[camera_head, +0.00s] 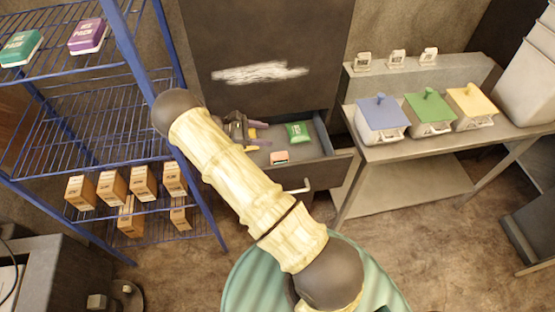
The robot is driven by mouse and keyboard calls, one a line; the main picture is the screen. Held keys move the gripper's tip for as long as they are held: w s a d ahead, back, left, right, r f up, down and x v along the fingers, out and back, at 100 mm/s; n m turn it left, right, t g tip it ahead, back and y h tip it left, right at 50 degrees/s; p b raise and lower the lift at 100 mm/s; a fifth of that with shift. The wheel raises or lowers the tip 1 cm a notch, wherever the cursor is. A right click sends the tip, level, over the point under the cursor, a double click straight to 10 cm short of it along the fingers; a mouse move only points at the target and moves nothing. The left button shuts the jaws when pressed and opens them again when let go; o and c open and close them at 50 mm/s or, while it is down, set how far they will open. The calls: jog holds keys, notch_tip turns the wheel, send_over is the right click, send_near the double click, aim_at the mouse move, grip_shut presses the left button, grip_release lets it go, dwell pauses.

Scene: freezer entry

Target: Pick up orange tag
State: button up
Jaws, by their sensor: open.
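A small orange tag (279,157) with a pale top lies in the open drawer (325,135), near its front edge. A green packet (298,132) lies behind it and to the right in the same drawer. Something yellow (252,134) shows beside my gripper, partly hidden by it. My gripper (254,143) is over the left part of the drawer, to the left of the orange tag and apart from it. It is open. My arm hides the drawer's left front corner.
A blue wire rack (85,75) with boxes stands at the left. At the right, a metal table (385,152) holds blue (381,117), green (430,114) and yellow (471,105) lidded bins. A dark cabinet front (265,35) rises behind the drawer. The drawer's front panel has a handle (298,188).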

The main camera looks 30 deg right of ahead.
aim_at(275, 154)
jog(key=f+b, duration=0.9)
jog(key=shift+s+d+f, duration=0.15)
jog(key=shift+s+f, duration=0.05)
jog(key=shift+f, duration=0.2)
jog(key=shift+w, duration=0.1)
jog(key=shift+a, duration=0.2)
